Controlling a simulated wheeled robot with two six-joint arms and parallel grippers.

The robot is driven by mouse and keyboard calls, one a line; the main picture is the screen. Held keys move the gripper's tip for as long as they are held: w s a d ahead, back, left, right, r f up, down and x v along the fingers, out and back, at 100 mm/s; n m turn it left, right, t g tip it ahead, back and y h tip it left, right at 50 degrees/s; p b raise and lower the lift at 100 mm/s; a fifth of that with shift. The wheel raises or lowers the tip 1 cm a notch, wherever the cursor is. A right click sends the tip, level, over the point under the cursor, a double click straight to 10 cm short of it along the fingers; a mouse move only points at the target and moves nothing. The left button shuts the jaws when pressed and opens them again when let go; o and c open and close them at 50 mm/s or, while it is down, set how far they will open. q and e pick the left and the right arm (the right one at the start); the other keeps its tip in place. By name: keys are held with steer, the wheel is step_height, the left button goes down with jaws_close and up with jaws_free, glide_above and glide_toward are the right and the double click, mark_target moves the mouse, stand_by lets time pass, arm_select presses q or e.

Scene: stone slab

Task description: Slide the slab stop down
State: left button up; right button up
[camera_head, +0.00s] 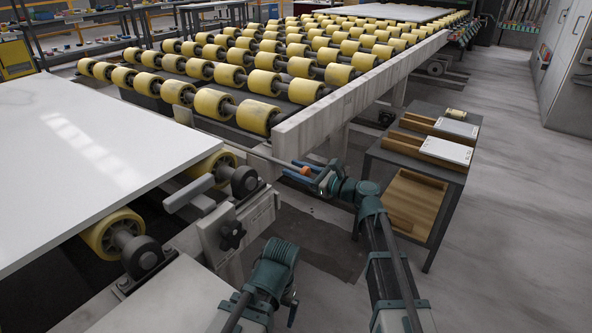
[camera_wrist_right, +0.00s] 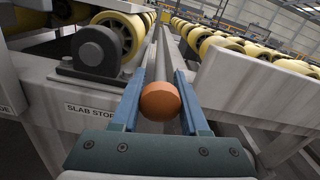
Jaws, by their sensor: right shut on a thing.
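The slab stop's handle is a thin grey rod (camera_head: 262,155) with an orange ball knob (camera_head: 305,170) at its end, beside the conveyor frame. In the right wrist view the knob (camera_wrist_right: 160,101) sits between the two blue fingers of my right gripper (camera_wrist_right: 159,105). My right gripper (camera_head: 318,178) is shut on the knob, with the rod running away from it between the frames. A "SLAB STOP" label (camera_wrist_right: 91,110) is on the pale frame left of it. A grey bar (camera_head: 188,193) stands beside the slab's edge; whether it joins the rod is unclear. My left gripper is out of view.
A large white slab (camera_head: 80,155) lies on yellow rollers at left. The roller conveyor's pale side beam (camera_head: 360,95) runs close beyond my right gripper. A dark cart (camera_head: 455,178) with wooden trays stands to the right. A black star knob (camera_head: 232,235) sticks out nearby.

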jaws_close()
stand_by(0.9)
